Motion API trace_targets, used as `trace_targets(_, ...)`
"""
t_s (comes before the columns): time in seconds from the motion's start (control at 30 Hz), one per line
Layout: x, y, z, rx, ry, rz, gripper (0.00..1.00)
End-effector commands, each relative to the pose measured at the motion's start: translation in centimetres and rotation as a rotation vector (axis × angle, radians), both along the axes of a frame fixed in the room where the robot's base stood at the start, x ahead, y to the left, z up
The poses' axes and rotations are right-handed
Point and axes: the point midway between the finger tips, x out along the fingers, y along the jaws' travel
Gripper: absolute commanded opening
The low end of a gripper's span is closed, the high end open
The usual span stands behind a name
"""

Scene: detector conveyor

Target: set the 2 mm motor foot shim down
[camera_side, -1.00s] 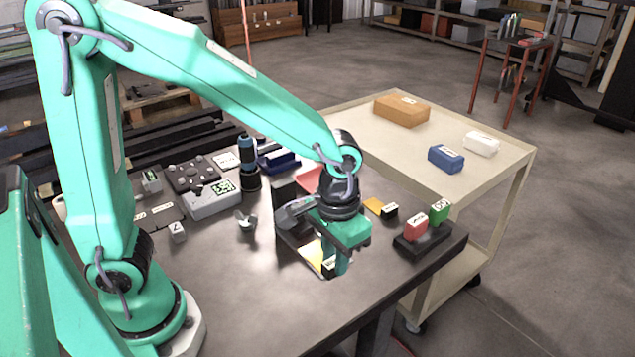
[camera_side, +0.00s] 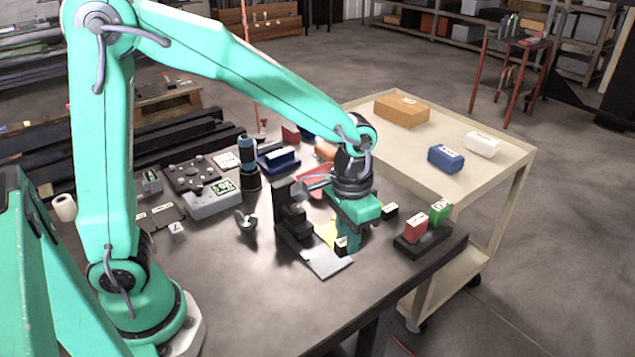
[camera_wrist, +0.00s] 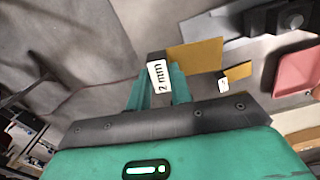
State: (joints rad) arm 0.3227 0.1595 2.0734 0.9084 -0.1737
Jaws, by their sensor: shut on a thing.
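My gripper (camera_side: 352,236) is shut on the black tab of the 2 mm motor foot shim (camera_side: 327,232). In the wrist view the shim's yellow plate (camera_wrist: 196,56) sticks out to the right, and the white "2 mm" label (camera_wrist: 158,77) shows between my fingers (camera_wrist: 160,92). In the side view the shim is beside the black stepped block, behind the bare grey plate (camera_side: 327,263). I cannot tell whether the shim touches the table. My gripper hides part of it.
A second shim with a black tab (camera_side: 390,211) lies to the right. The black stepped block (camera_side: 290,215) stands left of my gripper. A black holder (camera_side: 425,240) carries red and green pieces near the right edge. The front table is clear.

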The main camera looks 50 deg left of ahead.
Motion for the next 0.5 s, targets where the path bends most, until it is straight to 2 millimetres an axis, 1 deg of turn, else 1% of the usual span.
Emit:
trace_targets(0.03,1.0,0.7,0.0,0.0,0.001,-0.022,0.0)
trace_targets(0.2,4.2,3.0,0.2,0.0,0.0,-0.13,0.0)
trace_targets(0.37,7.0,5.5,0.3,0.0,0.0,-0.233,0.0)
trace_targets(0.5,9.3,8.1,0.2,0.0,0.001,-0.322,0.0)
